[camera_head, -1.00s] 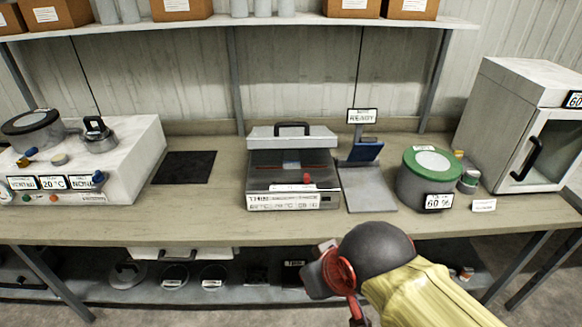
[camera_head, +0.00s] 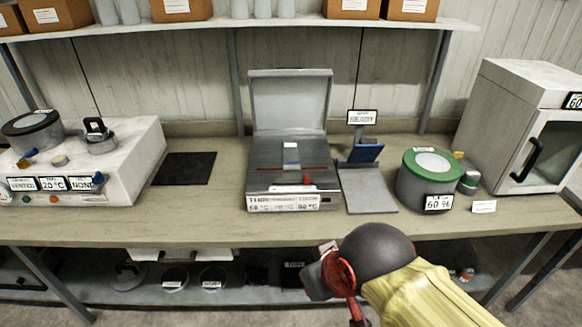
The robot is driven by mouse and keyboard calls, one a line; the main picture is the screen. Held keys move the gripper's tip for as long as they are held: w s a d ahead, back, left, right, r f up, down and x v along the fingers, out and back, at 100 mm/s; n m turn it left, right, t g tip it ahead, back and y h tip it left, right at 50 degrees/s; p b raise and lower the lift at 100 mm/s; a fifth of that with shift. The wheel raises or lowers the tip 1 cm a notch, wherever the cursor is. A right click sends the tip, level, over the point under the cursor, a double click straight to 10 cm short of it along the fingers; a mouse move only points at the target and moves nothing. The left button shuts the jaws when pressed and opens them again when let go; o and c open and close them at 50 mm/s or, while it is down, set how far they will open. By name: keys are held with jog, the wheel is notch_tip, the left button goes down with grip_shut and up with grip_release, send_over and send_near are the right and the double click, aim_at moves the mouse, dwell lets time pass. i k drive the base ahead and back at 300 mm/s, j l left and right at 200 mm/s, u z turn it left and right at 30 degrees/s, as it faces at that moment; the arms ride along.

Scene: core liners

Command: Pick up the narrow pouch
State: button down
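A blue piece (camera_head: 365,153) rests on the stand under the READY sign, right of the machine. My gripper (camera_head: 328,275) is in front of the bench's front edge, below and right of the machine, apart from both. Its fingers are partly hidden by my wrist, so its opening is unclear.
A grey tub with a green rim (camera_head: 433,152) and a white oven (camera_head: 525,125) stand at the right. A white control unit (camera_head: 120,160) is at the left, with a black mat (camera_head: 184,168) beside it. A shelf (camera_head: 290,22) with boxes runs above.

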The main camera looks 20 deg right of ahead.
aim_at(291, 159)
jog(key=i+j+z, duration=0.15)
jog(key=i+j, duration=1)
jog(key=j+z, duration=0.1)
jog(key=z, duration=1.6)
